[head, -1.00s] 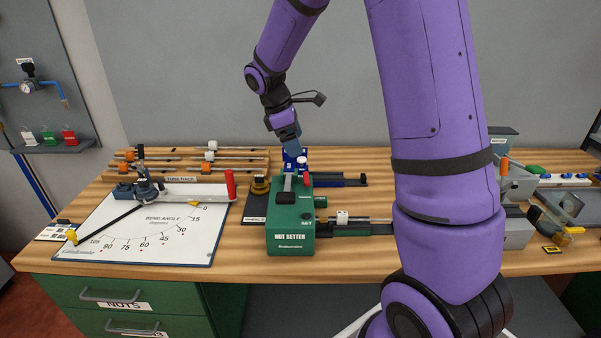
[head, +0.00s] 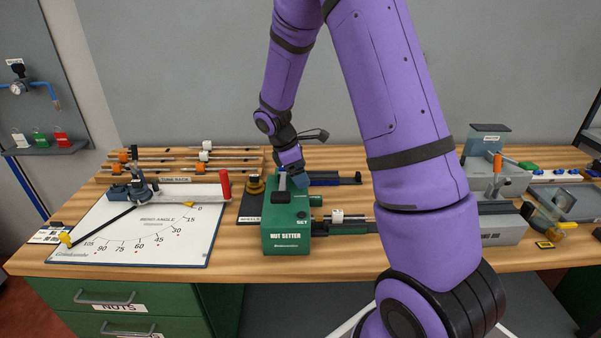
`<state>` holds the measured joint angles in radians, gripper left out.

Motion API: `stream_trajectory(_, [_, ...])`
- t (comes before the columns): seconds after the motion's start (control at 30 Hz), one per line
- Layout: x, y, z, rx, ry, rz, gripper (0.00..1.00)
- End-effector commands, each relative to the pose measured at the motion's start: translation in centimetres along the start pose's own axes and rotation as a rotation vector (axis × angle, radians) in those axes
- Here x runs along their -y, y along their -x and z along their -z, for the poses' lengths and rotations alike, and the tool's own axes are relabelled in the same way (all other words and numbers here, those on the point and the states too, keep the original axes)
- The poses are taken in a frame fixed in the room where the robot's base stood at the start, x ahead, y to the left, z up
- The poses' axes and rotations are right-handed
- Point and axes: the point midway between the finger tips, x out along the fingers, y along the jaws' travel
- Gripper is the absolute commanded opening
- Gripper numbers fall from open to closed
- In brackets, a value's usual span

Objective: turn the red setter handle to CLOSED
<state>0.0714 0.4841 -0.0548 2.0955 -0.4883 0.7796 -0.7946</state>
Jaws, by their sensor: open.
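The green nut setter (head: 286,236) stands on the bench, with a dark block and a grey upright on its top. My gripper (head: 299,180) is low over the setter's back right top edge, its blue-grey jaws open. The red setter handle is not visible now; my gripper covers the spot where it showed before. I cannot tell whether the jaws are around the handle or touching it. The word SET shows on the setter's right front, and no CLOSED mark is readable.
A dark slide with a white piece (head: 337,216) extends right of the setter. The tube rack (head: 178,179) is behind left. My arm hides the bench right of centre.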

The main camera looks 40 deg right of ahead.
Motion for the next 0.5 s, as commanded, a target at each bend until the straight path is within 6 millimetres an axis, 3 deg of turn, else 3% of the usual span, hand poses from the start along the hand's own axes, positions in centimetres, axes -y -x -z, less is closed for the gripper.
stream_trajectory(0.33, [0.0,-0.4,0.0,0.0,0.0,0.0,0.92])
stream_trajectory(0.5, [0.0,-0.39,0.0,0.0,0.0,0.0,0.55])
